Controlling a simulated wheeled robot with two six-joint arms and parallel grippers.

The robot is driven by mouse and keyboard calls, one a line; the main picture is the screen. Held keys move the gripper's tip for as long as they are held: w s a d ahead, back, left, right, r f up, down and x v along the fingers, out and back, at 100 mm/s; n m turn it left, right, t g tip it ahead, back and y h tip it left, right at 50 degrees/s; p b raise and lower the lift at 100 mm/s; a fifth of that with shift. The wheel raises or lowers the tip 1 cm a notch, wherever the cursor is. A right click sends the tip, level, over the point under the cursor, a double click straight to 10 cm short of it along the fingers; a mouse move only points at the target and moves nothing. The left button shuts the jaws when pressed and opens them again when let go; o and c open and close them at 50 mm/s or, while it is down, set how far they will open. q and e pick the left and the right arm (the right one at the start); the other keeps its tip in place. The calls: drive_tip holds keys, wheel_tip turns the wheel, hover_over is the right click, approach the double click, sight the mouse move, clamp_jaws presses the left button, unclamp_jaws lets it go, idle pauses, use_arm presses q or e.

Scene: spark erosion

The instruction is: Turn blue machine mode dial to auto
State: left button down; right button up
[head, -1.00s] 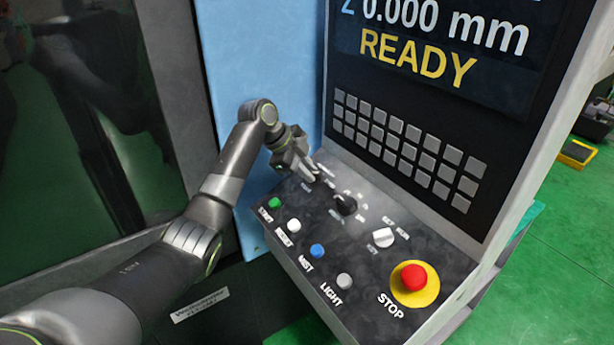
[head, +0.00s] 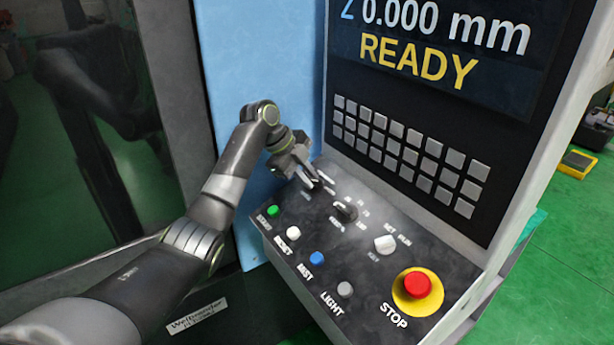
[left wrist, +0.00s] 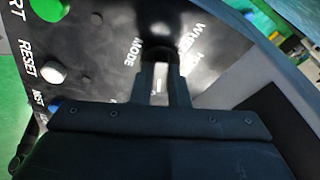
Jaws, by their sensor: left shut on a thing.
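The sloped dark control panel (head: 375,280) of the blue machine fills the lower middle of the head view. My left gripper (head: 316,184) is over its upper left part, shut on the mode dial. In the left wrist view my left gripper's two fingers (left wrist: 161,85) stand on either side of the dark mode dial (left wrist: 158,48), next to the printed word MODE. A pale mark shows between the fingers. The fingers hide most of the dial, so I cannot read its setting. My right gripper is not in view.
A black knob (head: 345,211) and a white switch (head: 385,244) sit to the right of the gripper. Green (head: 272,210), white (head: 293,233), blue (head: 317,258) and grey (head: 345,289) buttons line the front. The red STOP button (head: 417,285) is at right. The screen (head: 430,45) reads READY.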

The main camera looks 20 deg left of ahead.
use_arm(q)
drive_tip(key=c, duration=1.4)
unclamp_jaws()
drive_tip(key=shift+a+r, duration=0.15)
drive_tip(key=shift+r, duration=0.1)
drive_tip(key=b+v, duration=0.3)
drive_tip(key=v, duration=0.4)
